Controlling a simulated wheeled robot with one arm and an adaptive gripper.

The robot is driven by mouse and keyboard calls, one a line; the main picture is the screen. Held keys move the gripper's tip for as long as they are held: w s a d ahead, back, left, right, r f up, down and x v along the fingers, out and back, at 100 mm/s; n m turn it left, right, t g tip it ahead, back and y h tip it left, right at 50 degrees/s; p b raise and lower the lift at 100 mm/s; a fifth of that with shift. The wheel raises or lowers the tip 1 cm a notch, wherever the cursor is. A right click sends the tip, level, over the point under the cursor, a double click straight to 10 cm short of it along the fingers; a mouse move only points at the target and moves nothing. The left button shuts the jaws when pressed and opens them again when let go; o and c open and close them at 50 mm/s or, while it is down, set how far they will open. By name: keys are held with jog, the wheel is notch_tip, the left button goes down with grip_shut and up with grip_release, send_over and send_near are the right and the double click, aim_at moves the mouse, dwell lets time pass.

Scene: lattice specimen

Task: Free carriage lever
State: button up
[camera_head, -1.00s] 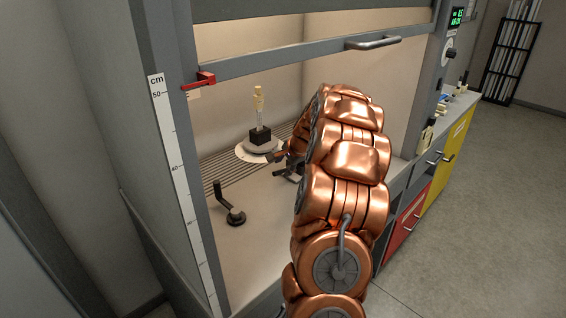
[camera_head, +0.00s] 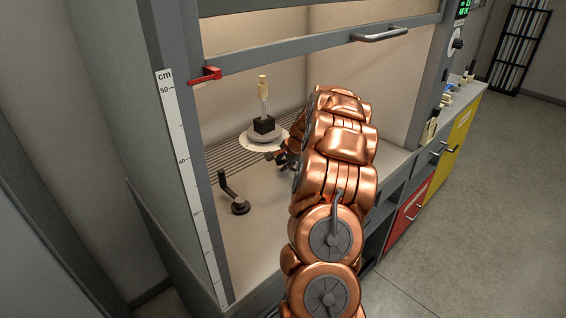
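A dark cranked lever (camera_head: 228,187) with a round base stands on the fume hood floor, at the left front. A red lever-like piece (camera_head: 205,76) sits at the left end of the sash's lower bar, beside the cm scale. I cannot tell which of these is the carriage lever. My gripper (camera_head: 274,157) is inside the hood, right of the dark lever and apart from it, near the pale round plate (camera_head: 251,143). My arm hides much of the gripper, and its finger opening is unclear. I see nothing held.
A black block (camera_head: 265,125) with a pale upright piece (camera_head: 263,87) stands on the plate. The sash bar with its grey handle (camera_head: 380,34) crosses above my arm. The grey left post (camera_head: 185,150) bounds the opening. Hood floor between the dark lever and plate looks clear.

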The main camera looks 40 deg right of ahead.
grip_shut()
jog(key=shift+s+f+n+b, duration=0.1)
jog(key=shift+f+n+b, duration=0.15)
jog(key=shift+b, duration=0.6)
jog(key=n+b, duration=0.1)
jog(key=b, duration=0.1)
jog(key=s+n+y+b, duration=0.1)
jog(key=b, duration=0.1)
jog(key=shift+d+r+y, duration=0.1)
jog(key=shift+d+y, duration=0.1)
jog(key=shift+y, duration=0.1)
jog(key=shift+s+r+n, duration=0.15)
jog(key=shift+n, duration=0.4)
jog(key=shift+a, duration=0.1)
jog(key=shift+b, duration=0.35)
